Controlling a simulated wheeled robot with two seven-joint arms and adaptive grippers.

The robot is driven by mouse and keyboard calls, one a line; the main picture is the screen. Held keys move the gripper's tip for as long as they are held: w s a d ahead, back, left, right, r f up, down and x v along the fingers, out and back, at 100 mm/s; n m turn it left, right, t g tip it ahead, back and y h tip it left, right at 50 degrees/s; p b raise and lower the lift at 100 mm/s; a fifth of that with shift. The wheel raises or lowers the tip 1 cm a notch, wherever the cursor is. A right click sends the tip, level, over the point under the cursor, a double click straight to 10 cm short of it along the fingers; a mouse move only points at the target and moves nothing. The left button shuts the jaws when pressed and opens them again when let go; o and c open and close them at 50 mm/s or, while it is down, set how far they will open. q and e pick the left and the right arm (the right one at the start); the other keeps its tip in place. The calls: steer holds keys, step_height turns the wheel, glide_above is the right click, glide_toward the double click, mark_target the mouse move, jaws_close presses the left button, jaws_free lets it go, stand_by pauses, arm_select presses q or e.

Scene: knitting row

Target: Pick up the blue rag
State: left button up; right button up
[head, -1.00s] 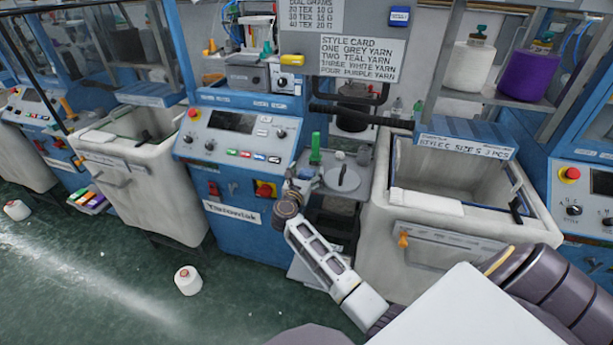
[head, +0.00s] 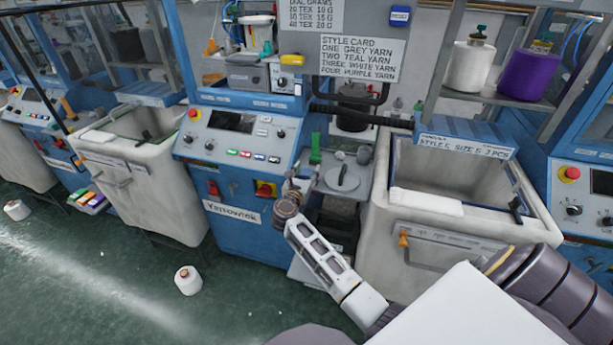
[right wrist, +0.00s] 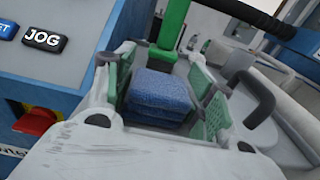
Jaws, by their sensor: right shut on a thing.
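The blue rag (right wrist: 160,92) is a folded, thick textured pad in the right wrist view. It sits between the two green-padded fingers of my right gripper (right wrist: 163,78), which is shut on it. In the head view my right gripper (head: 297,182) is in front of the blue knitting machine's panel, just left of the small grey side shelf. The rag is hidden or too small to make out in the head view. My left gripper is not in view.
A green bottle-like thing (head: 315,148) stands behind the gripper, beside a grey round lid with a handle (head: 342,178) on the shelf. A red-and-yellow switch (head: 266,189) is close to the left. A pale bin (head: 440,240) stands to the right. A white cone (head: 188,281) lies on the floor.

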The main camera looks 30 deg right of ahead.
mark_target(304, 171)
steer(key=shift+r, duration=0.1)
steer(key=shift+r, duration=4.95)
steer(key=o, duration=0.3)
steer(key=c, duration=0.4)
steer(key=shift+w+a+r+n+t+y, duration=0.45)
steer(key=shift+a+r+n+t+y, duration=0.6)
steer(key=shift+a+r+y, duration=0.7)
steer(key=shift+w+a+r+n+t+y, duration=0.5)
steer(key=shift+a+r+n+t+y, duration=0.55)
steer(key=shift+a+r, duration=1.1)
steer(key=shift+w+a+r+n+t+y, duration=0.45)
steer(key=shift+a+r+n+t+y, duration=0.35)
steer(key=shift+a+r+n+y, duration=0.9)
